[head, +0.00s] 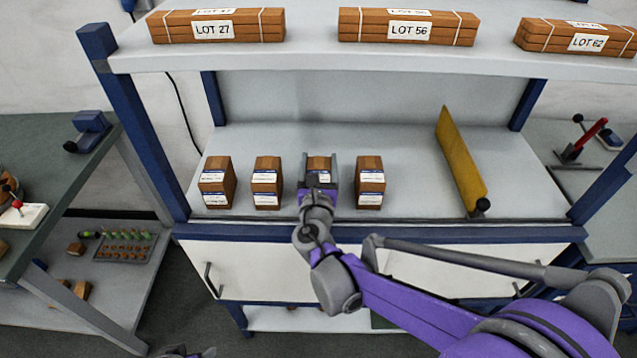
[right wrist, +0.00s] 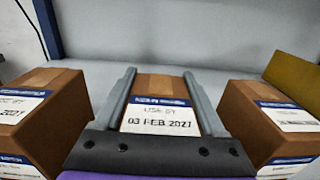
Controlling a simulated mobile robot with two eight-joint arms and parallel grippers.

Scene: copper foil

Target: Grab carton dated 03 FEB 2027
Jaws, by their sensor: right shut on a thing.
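The brown carton (right wrist: 160,88) in the right wrist view has a white label with a blue strip, reading "USE BY 03 FEB 2027". My right gripper (right wrist: 162,105) is shut on this carton, one finger along each side. In the head view the right gripper (head: 319,170) covers most of the held carton (head: 319,163), which is third from the left in a row on the middle shelf. In the right wrist view, the left neighbour (right wrist: 40,110) shows "2027", its full date cut off. The right neighbour's (right wrist: 265,105) date is unreadable. My left gripper is not clearly visible.
Similar cartons stand left (head: 216,180), (head: 267,182) and right (head: 370,182) with small gaps. A yellow panel (head: 460,160) stands farther right on the shelf (head: 415,145). The upper shelf (head: 310,58) overhangs the back and carries bundles marked LOT. Clear shelf lies before the panel.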

